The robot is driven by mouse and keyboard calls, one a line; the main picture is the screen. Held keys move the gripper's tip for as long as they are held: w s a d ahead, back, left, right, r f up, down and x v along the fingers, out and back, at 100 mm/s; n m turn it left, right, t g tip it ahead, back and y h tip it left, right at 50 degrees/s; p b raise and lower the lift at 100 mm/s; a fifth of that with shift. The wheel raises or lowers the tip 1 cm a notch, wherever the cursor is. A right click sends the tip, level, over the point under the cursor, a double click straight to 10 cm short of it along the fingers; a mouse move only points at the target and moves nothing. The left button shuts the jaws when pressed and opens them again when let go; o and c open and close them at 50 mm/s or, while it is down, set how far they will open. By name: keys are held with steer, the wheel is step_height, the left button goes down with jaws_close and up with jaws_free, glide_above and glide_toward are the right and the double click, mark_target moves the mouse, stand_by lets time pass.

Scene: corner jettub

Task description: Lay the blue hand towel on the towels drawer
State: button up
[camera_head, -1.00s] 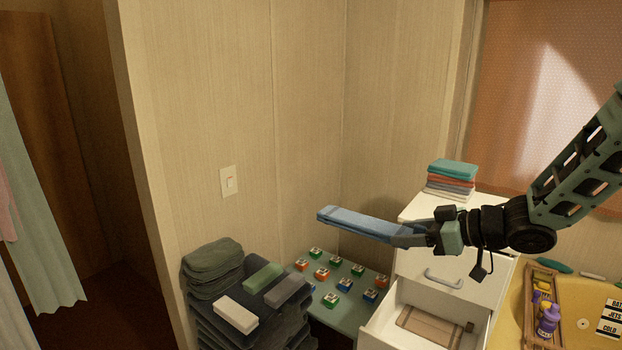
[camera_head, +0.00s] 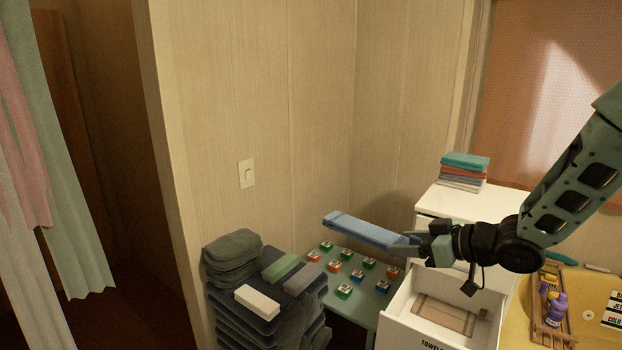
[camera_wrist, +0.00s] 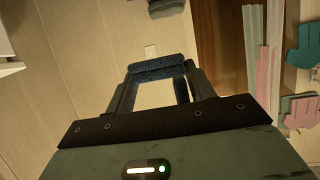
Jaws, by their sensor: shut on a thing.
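The blue hand towel (camera_head: 362,229) is a folded flat strip, held out to the left of my gripper (camera_head: 412,243) in the head view. My gripper is shut on the towel's near end and holds it in the air. In the wrist view the towel (camera_wrist: 157,69) lies between the two fingers. The towels drawer (camera_head: 398,329) is pulled open below and right of the towel, with lettering on its front, partly cut off. A flat tan item (camera_head: 447,313) lies inside it. My wrist hides part of the drawer unit.
A stack of folded towels (camera_head: 464,170) stands on the white cabinet top (camera_head: 450,202). Dark folded towels (camera_head: 262,315) with bars on top are piled at lower left, beside a board with several coloured blocks (camera_head: 358,276). A caddy with purple bottles (camera_head: 556,308) sits on the yellow tub.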

steer(key=s+d+f+m+t+h+b, duration=0.1)
steer(key=d+f+m+h+b, duration=0.25)
steer(key=f, duration=0.55)
steer(key=s+d+f+m+t+h+b, duration=0.2)
steer(key=d+f+m+h, duration=0.15)
steer(key=f, duration=0.55)
steer(key=s+d+f+m+t+h+b, duration=0.1)
steer(key=d+f+m+h+b, duration=0.15)
steer(key=d+f, duration=0.45)
steer(key=shift+s+a+f, duration=0.1)
steer(key=shift+s+a, duration=0.2)
steer(key=shift+s, duration=0.5)
steer(key=shift+s+a+f, duration=0.15)
steer(key=shift+s+a, duration=0.15)
steer(key=shift+s, duration=0.55)
steer(key=shift+s+a+f, duration=0.1)
steer(key=shift+s+a, duration=0.2)
steer(key=shift+s, duration=0.5)
